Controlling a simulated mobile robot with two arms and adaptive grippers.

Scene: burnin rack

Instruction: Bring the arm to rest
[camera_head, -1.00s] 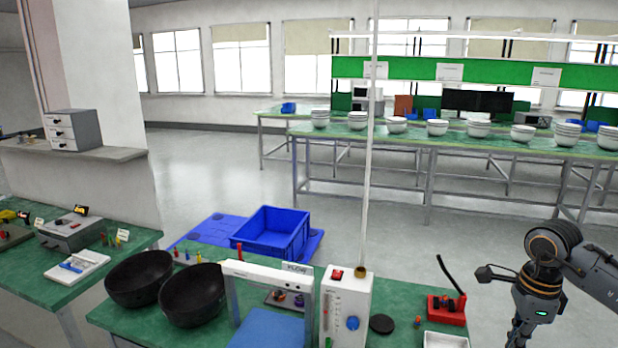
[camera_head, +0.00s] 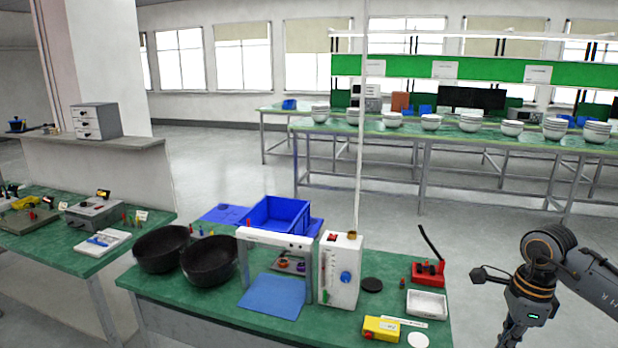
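One of my arms shows at the right edge of the head view, with dark links and orange rings, bent downward beside the right end of the near green table (camera_head: 220,312). Its lower end runs out of the bottom of the picture, so its gripper and fingers are hidden. No other arm of mine is in view. The arm stands apart from the things on the table; no contact shows.
The near table carries two black bowls (camera_head: 162,249), a white frame with a blue plate (camera_head: 273,294), a white instrument box (camera_head: 340,270), a red lever device (camera_head: 428,273), a white tray (camera_head: 427,303) and a yellow box (camera_head: 381,328). Floor beyond is open.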

